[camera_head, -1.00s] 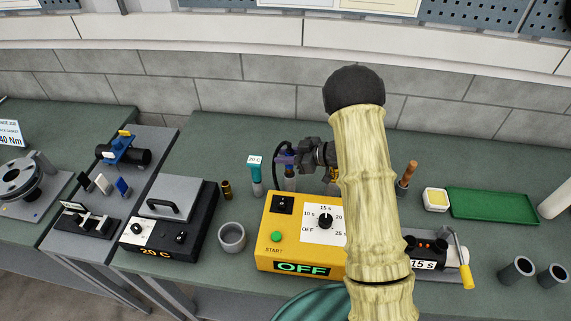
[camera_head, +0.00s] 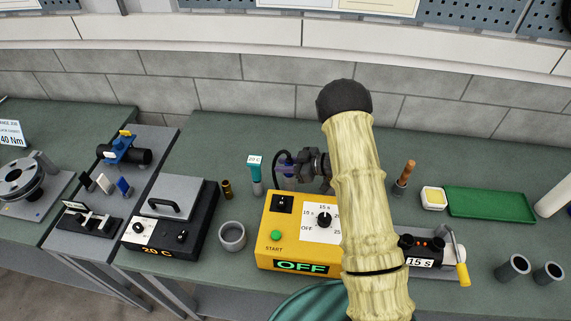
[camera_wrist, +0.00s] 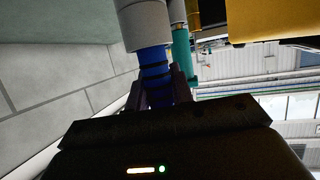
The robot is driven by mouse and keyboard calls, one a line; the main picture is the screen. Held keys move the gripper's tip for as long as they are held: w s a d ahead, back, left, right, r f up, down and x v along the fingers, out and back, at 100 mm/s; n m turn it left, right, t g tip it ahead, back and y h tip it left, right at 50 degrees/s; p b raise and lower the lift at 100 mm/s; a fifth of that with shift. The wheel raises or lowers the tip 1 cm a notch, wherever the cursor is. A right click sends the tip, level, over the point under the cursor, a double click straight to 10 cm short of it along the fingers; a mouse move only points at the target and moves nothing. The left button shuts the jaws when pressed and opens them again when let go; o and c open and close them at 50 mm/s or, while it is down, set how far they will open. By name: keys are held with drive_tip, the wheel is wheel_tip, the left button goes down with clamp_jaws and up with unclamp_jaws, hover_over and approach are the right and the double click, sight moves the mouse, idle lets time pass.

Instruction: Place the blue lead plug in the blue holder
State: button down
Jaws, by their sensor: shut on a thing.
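In the wrist view my gripper (camera_wrist: 160,95) is shut on the blue lead plug (camera_wrist: 154,62), a blue cylinder with dark bands. The plug's far end meets a pale grey cylinder (camera_wrist: 144,25), in line with it. I cannot tell whether it is inside or only against it, or whether this cylinder is the blue holder. In the head view a black lead (camera_head: 276,160) loops from the box towards the gripper.
The yellow timer box (camera_head: 290,235) reads OFF. A teal-topped tool (camera_head: 255,168) stands upright just left of the gripper. A brass cylinder (camera_head: 227,189) and a grey cup (camera_head: 232,236) stand further left. A green tray (camera_head: 490,204) lies right.

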drive_tip(key=shift+f, duration=0.15)
drive_tip(key=c, duration=1.2)
unclamp_jaws()
drive_tip(key=b+v, duration=0.3)
drive_tip(key=v, duration=0.9)
